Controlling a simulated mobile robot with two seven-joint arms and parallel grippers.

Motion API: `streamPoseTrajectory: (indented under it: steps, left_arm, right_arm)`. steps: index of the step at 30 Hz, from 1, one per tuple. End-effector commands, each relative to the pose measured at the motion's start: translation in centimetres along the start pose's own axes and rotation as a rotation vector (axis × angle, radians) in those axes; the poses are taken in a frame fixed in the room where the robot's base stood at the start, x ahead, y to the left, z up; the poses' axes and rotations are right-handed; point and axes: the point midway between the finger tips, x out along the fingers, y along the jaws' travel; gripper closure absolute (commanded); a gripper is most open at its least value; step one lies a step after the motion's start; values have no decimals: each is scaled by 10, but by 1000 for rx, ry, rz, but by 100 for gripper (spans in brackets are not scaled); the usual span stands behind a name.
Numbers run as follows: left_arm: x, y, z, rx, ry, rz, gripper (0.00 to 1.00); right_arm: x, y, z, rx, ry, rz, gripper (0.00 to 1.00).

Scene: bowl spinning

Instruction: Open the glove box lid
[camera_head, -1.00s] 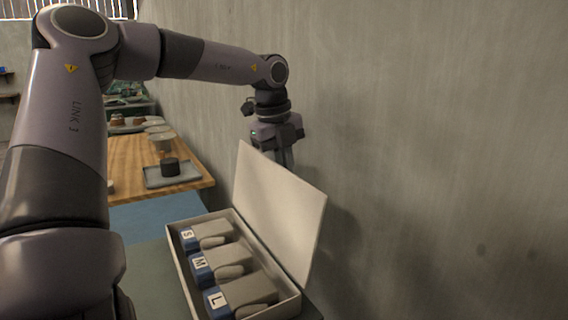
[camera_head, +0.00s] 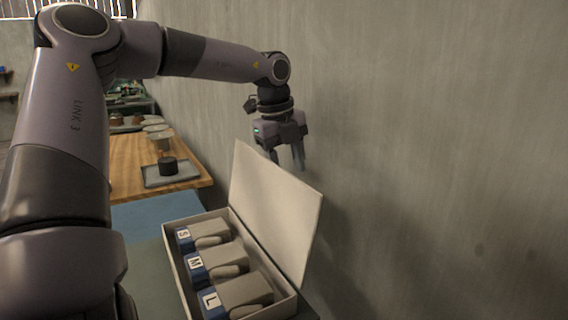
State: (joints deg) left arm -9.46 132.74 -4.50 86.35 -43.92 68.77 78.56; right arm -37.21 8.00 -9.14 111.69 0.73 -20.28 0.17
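The glove box (camera_head: 171,262) stands on a dark table at the bottom middle. Its pale lid (camera_head: 274,213) stands up, tilted back along the box's right side toward the wall. Inside lie several grey gloves in a row, with blue tags marked S (camera_head: 184,236), M (camera_head: 194,264) and L (camera_head: 211,301). My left gripper (camera_head: 289,161) hangs just above and behind the lid's far top corner, apart from the box. Its two fingers point down with a gap between them and nothing in it. My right gripper is out of view.
A concrete wall (camera_head: 430,130) runs close along the right, behind the lid. Further back, a wooden table (camera_head: 125,160) holds a grey tray (camera_head: 186,180) with a dark round object (camera_head: 168,166) on it. A blue surface (camera_head: 150,215) lies between the tables.

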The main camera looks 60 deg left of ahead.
Motion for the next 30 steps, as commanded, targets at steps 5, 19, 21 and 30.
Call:
streamPoseTrajectory:
  steps: [5, 19, 21, 30]
  left_arm:
    - [7, 1, -2, -1, 11, 0, 63]
    - [-32, 0, -2, 0, 2, -13, 63]
    - [-46, 0, -2, 1, -1, -16, 63]
    - [-75, 3, -3, 1, -2, -11, 63]
  right_arm:
    - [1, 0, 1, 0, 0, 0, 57]
    - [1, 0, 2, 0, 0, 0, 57]
    - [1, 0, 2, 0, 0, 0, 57]
    - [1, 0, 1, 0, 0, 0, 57]
